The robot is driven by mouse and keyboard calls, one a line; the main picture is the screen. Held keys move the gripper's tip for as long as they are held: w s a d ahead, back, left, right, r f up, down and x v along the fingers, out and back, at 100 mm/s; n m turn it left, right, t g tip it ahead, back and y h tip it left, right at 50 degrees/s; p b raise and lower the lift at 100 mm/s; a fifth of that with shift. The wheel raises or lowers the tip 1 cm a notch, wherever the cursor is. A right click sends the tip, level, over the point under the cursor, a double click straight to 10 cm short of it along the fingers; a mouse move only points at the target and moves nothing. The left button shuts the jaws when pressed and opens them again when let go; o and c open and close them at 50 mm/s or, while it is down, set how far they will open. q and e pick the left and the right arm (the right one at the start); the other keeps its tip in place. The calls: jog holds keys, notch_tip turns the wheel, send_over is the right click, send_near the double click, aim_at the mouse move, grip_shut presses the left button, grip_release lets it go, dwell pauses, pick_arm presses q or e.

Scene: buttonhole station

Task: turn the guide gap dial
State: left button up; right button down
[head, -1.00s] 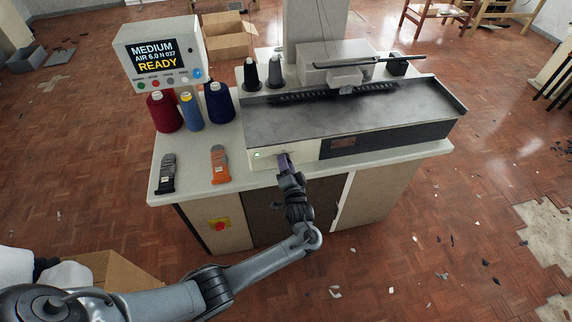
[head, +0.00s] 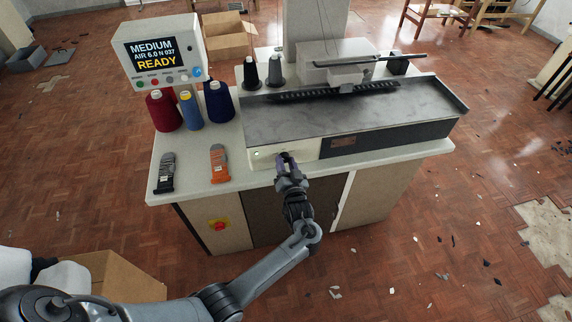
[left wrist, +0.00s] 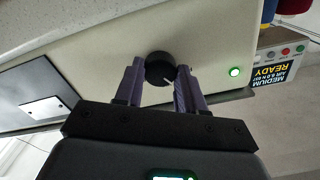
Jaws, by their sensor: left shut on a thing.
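The guide gap dial (left wrist: 160,68) is a round black knob with a light pointer line, on the cream front panel (left wrist: 100,50) of the machine. My left gripper (left wrist: 161,72) has its two purple fingers on either side of the dial, shut on it. In the head view my left gripper (head: 287,158) reaches the cream panel at the machine's front, and its fingers hide most of the dial. A green light (left wrist: 234,72) glows beside the dial. My right gripper is not in view.
A display box (head: 157,55) reads "MEDIUM AIR 6.0 N 037 READY". Red, blue and navy thread cones (head: 219,102) stand on the worktop. A grey tool (head: 166,172) and an orange one (head: 218,163) lie left of my gripper. A red button (head: 219,225) is below.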

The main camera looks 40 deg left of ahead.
pick_arm(q)
jog(key=n+b, duration=0.1)
jog(key=n, duration=0.4)
dwell(0.6)
jog(key=o, duration=1)
jog(key=shift+o, duration=0.2)
